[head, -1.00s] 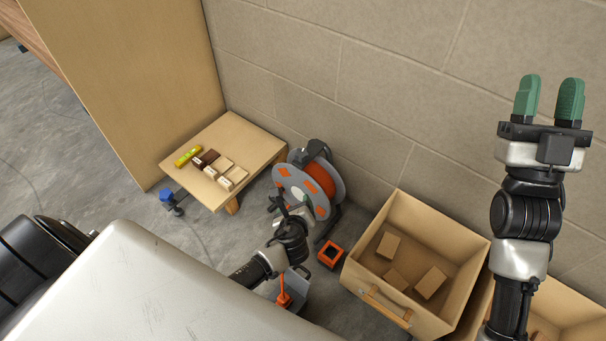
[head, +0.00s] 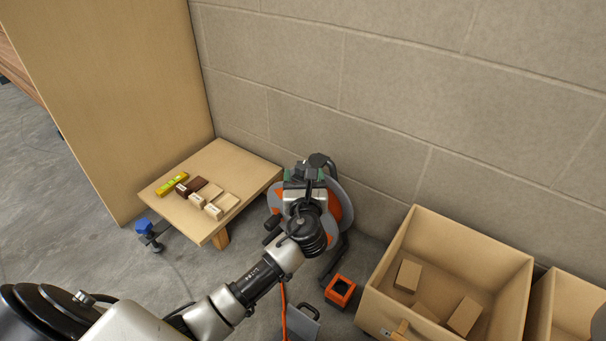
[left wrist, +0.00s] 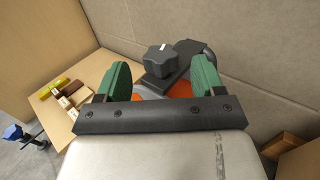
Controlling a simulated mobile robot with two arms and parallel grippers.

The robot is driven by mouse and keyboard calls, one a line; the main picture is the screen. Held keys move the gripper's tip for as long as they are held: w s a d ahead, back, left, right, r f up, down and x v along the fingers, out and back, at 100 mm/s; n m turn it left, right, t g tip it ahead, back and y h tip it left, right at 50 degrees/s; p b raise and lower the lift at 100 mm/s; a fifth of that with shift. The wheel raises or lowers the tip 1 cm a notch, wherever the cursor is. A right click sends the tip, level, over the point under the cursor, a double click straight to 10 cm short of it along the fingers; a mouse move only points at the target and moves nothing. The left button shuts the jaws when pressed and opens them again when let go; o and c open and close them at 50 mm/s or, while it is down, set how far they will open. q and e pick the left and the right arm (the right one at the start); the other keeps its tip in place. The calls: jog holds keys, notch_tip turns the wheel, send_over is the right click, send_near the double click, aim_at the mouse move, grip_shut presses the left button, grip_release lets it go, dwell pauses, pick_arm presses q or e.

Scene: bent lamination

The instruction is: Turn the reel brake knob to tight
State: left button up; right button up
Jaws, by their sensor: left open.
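The reel brake knob (left wrist: 158,58) is a dark, lobed knob with a small white mark on top. In the left wrist view it stands just beyond and between the green fingertips of my left gripper (left wrist: 163,77), which is open and empty. No contact with the knob shows. The orange and grey reel (head: 338,205) stands on the floor by the wall, partly hidden behind my left arm. In the head view my left gripper (head: 304,175) is over the reel, and the knob (head: 319,160) shows at its far side. My right gripper is out of view.
A low wooden table (head: 227,172) with a level and small blocks stands left of the reel. A wooden crate (head: 490,243) with several blocks is at the right. An orange square box (head: 340,291) sits on the floor. The block wall is close behind.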

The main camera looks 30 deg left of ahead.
aim_at(303, 165)
pick_arm(q)
jog(key=b+x, duration=0.1)
jog(key=x, duration=0.2)
jog(key=shift+w+a+f+b, duration=0.15)
jog(key=shift+w+a+b, duration=0.05)
jog(key=shift+w+b, duration=0.15)
jog(key=shift+w+a, duration=0.15)
jog(key=shift+w, duration=0.15)
jog(key=shift+c, duration=0.3)
